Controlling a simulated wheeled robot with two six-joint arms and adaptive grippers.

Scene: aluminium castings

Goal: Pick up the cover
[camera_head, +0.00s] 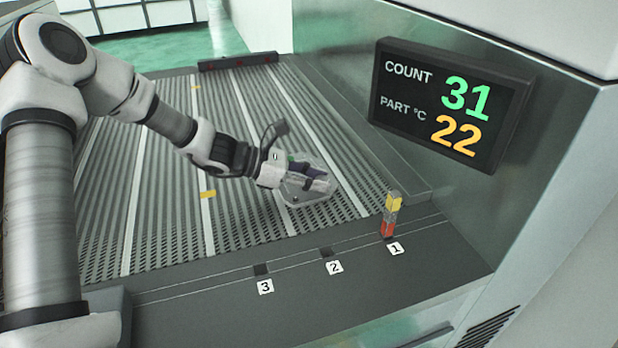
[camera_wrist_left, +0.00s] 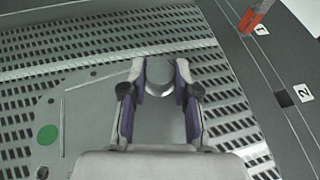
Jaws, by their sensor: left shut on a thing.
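The cover (camera_head: 297,198) is a flat, pale grey casting low over the ribbed conveyor bed, near its front edge. In the left wrist view the cover (camera_wrist_left: 88,112) shows as a smooth plate with a green dot at its left and a round raised boss between the fingers. My left gripper (camera_head: 313,178) comes in from the left and hides part of the cover. In the left wrist view my left gripper (camera_wrist_left: 161,82) has its two purple-sided fingers on either side of the boss, shut on the cover. I cannot tell whether the cover touches the bed. My right gripper is out of view.
A red, yellow and grey post (camera_head: 391,214) stands at slot 1 on the dark front ledge (camera_head: 300,262). Slots 2 and 3 are empty. A wall display (camera_head: 447,98) reads count 31, part 22. The slatted bed (camera_head: 165,190) is otherwise largely clear.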

